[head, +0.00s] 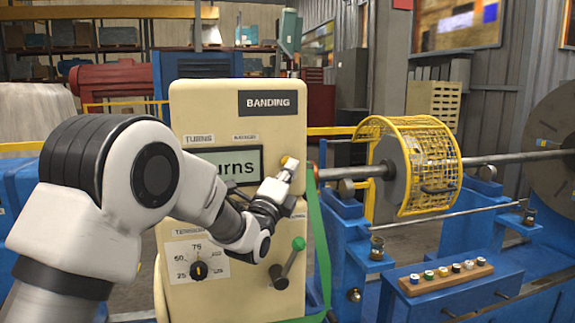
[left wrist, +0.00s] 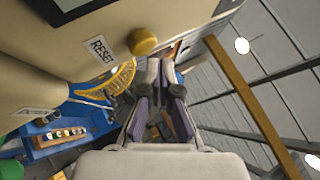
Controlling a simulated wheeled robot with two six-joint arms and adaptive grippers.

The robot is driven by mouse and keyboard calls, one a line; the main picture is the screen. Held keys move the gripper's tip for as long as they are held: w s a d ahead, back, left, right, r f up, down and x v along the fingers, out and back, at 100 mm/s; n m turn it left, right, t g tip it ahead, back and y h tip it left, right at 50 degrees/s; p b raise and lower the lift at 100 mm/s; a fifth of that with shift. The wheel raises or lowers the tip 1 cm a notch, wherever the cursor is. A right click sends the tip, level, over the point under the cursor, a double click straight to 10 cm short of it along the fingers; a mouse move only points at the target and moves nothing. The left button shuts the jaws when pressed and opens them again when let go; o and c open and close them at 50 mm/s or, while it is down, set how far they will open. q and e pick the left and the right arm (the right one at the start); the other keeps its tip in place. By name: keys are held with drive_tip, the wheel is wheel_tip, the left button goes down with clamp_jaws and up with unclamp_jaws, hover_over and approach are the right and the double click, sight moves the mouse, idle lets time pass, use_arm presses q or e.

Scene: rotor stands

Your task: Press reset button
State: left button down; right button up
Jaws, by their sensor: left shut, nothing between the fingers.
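The cream BANDING machine panel (head: 215,120) stands in front of me. A round yellow button (left wrist: 143,41) sticks out of it beside a RESET label (left wrist: 100,48) in the left wrist view. In the head view the yellow button (head: 288,163) shows at the tip of my left gripper (head: 287,174), by the right edge of the display. My left gripper is shut and empty. Its fingertips also show in the left wrist view (left wrist: 156,68), just below the button in the picture. I cannot tell whether they touch it. My right gripper is not in view.
A green-knobbed lever (head: 298,244) and a tension dial (head: 198,270) sit lower on the panel. A green strap (head: 318,240) hangs along its right side. Right of it, a blue stand carries a rotor shaft with a yellow cage (head: 440,160) and a block of small coloured knobs (head: 445,275).

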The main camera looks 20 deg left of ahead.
use_arm(q)
drive_tip(key=s+d+b, duration=0.1)
drive_tip(key=s, duration=0.1)
drive_tip(key=s+d+b, duration=0.1)
drive_tip(key=s, duration=0.1)
drive_tip(key=shift+d+b, duration=0.35)
drive_tip(key=shift+d, duration=0.05)
idle(0.5)
